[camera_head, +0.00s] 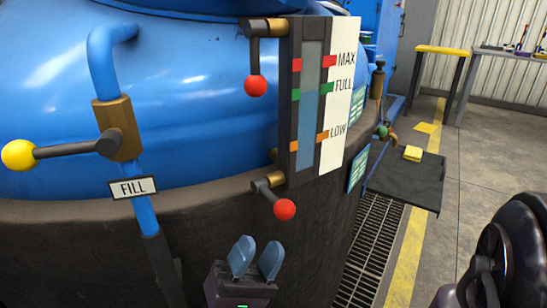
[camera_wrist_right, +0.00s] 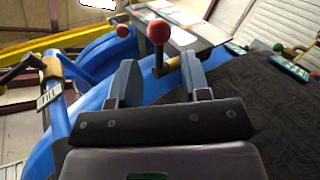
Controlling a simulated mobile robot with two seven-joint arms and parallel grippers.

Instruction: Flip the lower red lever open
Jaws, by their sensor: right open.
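The lower red lever has a red ball knob (camera_head: 284,209) on a short dark arm, slanting down to the right from a brass fitting (camera_head: 268,181) at the bottom of the level gauge. My right gripper (camera_head: 256,258) is open and empty, just below and left of that knob, with its blue fingertips pointing up. In the right wrist view the knob (camera_wrist_right: 159,31) shows beyond the two fingers, between them and apart from both. The upper red lever (camera_head: 255,86) hangs straight down from the gauge top. My left gripper is not in view.
The level gauge (camera_head: 310,70) with its MAX, FULL and LOW plate stands against the blue tank (camera_head: 200,80). A yellow-knobbed lever (camera_head: 20,155) and FILL pipe are at left. Floor grating (camera_head: 370,250) and a dark platform (camera_head: 408,180) lie to the right.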

